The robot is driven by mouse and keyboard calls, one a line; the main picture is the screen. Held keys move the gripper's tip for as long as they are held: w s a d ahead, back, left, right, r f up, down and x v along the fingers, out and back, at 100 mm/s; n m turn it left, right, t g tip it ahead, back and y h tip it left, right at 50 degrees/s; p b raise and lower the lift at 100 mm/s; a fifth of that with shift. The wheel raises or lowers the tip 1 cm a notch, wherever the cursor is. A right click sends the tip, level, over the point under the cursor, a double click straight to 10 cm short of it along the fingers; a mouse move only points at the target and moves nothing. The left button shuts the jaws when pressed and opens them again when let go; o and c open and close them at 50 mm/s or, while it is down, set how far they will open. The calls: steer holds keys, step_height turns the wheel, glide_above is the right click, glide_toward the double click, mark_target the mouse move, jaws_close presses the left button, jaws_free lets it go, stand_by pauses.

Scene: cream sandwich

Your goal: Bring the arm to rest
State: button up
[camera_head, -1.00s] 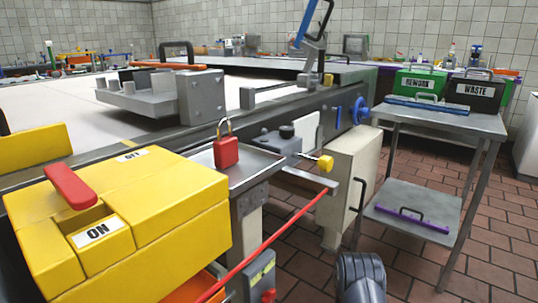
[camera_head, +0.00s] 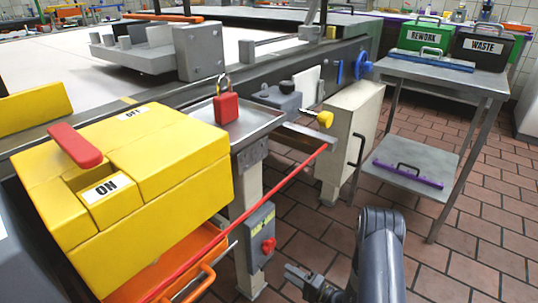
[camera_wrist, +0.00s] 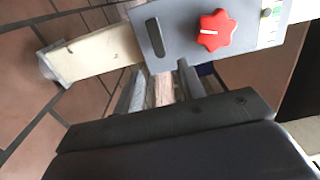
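My arm rises at the bottom right of the head view, bent at a dark grey joint. My gripper (camera_head: 300,275) shows low in the head view, left of that joint, over the tiled floor and partly cut off by the frame. In the wrist view my gripper (camera_wrist: 160,78) has its two fingers apart, with nothing seen held between them. A grey switch box with a red knob (camera_wrist: 215,30) lies beyond the fingertips in the wrist view. The same grey box (camera_head: 260,238) hangs under the machine's edge in the head view, left of and above my gripper.
A yellow box with a red lever (camera_head: 75,145) stands at the left. A red padlock (camera_head: 226,102) sits on a small metal tray (camera_head: 257,122). A red rod (camera_head: 240,220) slants across the front. A metal table (camera_head: 440,82) holds bins at right. Floor between is clear.

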mark_target(271, 261)
steer(key=b+x, duration=0.2)
steer(key=x, duration=0.5)
steer(key=shift+s+f, duration=0.1)
steer(key=shift+f, duration=0.05)
steer(key=shift+s+d+f+m, duration=0.1)
steer(key=shift+f+m, duration=0.1)
steer(key=shift+m, duration=0.7)
steer(key=shift+f+m, duration=0.25)
steer(key=shift+m, duration=0.65)
